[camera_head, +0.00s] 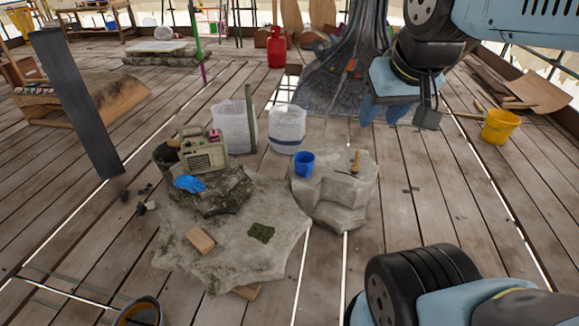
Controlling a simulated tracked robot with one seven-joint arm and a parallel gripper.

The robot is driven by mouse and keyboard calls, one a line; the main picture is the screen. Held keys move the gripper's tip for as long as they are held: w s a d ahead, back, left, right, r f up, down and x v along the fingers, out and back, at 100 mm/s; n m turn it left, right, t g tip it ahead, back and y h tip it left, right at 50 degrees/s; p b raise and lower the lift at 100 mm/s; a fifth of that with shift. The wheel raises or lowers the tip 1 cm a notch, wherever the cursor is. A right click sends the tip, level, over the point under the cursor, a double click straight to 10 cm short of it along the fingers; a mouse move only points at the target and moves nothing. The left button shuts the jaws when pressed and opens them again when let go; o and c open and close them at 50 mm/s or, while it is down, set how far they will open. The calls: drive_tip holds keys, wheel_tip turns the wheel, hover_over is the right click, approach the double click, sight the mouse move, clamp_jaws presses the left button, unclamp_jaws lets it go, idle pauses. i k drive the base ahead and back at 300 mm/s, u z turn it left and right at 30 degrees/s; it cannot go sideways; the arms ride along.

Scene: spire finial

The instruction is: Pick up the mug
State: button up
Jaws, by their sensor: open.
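A small blue mug (304,165) stands upright on the left part of a pale stone block (345,192) near the middle of the head view. A small tool with a wooden handle (355,161) is on the same block, to the right of the mug.
A yellow bucket (500,127) stands right; the plank floor between is mostly clear.

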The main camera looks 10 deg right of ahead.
sight(304, 160)
drive_tip(key=z, duration=0.2)
drive_tip(key=i, duration=0.9)
drive_tip(key=u, duration=0.1)
